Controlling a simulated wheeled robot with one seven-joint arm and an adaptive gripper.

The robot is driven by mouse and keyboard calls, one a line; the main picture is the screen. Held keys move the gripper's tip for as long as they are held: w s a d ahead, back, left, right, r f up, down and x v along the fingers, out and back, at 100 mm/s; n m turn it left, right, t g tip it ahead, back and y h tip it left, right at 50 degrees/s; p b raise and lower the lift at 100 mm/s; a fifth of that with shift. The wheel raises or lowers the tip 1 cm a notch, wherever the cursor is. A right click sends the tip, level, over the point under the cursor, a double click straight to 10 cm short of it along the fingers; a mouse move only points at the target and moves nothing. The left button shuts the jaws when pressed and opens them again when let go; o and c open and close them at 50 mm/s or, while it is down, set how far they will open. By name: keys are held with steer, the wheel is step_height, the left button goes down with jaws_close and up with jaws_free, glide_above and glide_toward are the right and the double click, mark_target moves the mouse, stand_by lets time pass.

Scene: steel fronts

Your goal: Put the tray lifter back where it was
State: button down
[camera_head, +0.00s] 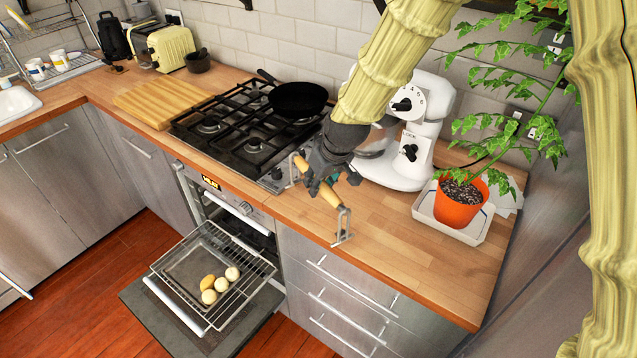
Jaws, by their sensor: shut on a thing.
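The tray lifter (329,194) has a light wooden handle and metal ends. My gripper (328,182) is shut on its handle, over the counter between the hob and the white mixer. One metal end points down near the counter's front edge; I cannot tell whether it touches the wood. The other end is up by the hob's right edge. My fingers hide part of the handle.
The oven door (200,318) hangs open with a wire rack (252,258) pulled out and several round items over its tray. A pan (298,98) sits on the hob (250,128). A white mixer (432,150) and potted plant (460,201) stand right. The front right counter (425,270) is clear.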

steer(key=shift+f, duration=0.85)
steer(key=shift+w+a+f, duration=0.1)
steer(key=c, duration=1.2)
jaws_free()
steer(key=shift+b+v, duration=1.15)
steer(key=shift+v, duration=4.95)
